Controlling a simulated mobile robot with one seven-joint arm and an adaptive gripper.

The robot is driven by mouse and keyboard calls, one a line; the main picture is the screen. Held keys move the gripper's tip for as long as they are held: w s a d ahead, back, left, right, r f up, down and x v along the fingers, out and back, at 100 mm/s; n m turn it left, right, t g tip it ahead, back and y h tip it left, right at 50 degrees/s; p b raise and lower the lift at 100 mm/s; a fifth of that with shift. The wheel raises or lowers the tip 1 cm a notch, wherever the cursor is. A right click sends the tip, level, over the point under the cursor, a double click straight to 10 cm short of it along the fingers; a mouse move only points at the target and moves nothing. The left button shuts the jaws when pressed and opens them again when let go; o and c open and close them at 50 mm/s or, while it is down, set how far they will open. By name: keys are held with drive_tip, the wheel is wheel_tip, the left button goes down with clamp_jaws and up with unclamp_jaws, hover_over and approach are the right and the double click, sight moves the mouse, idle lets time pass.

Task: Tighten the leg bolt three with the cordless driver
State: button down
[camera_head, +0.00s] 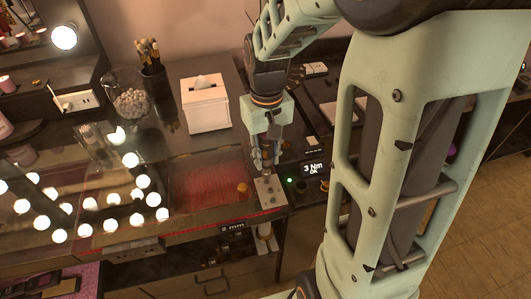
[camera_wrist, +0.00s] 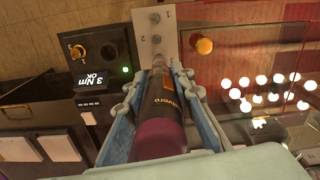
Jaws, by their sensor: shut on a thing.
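My gripper (camera_head: 266,158) is shut on the cordless driver, which has a dark body (camera_wrist: 165,95) and a purple end toward the wrist camera. The driver points down at a pale metal plate (camera_head: 271,191) at the table's front edge. In the wrist view the plate (camera_wrist: 168,38) carries bolt heads by the marks 1 (camera_wrist: 155,18) and 2 (camera_wrist: 156,40). The driver's tip is over the plate's end beyond mark 2. The driver and fingers hide leg bolt three, so I cannot tell whether the tip touches it.
A dark box (camera_head: 312,172) beside the plate reads "3 Nm OK" with a green light (camera_head: 290,180). An orange-yellow knob (camera_head: 242,188) sits on the glass top. A tissue box (camera_head: 206,103), a jar (camera_head: 131,103) and a brush cup (camera_head: 152,75) stand behind. A "2 mm" display (camera_head: 232,227) is on the front edge.

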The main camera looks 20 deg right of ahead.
sight(267, 145)
drive_tip(key=shift+r+p, duration=1.45)
drive_tip(key=shift+r, duration=0.65)
drive_tip(key=shift+d+f, duration=0.1)
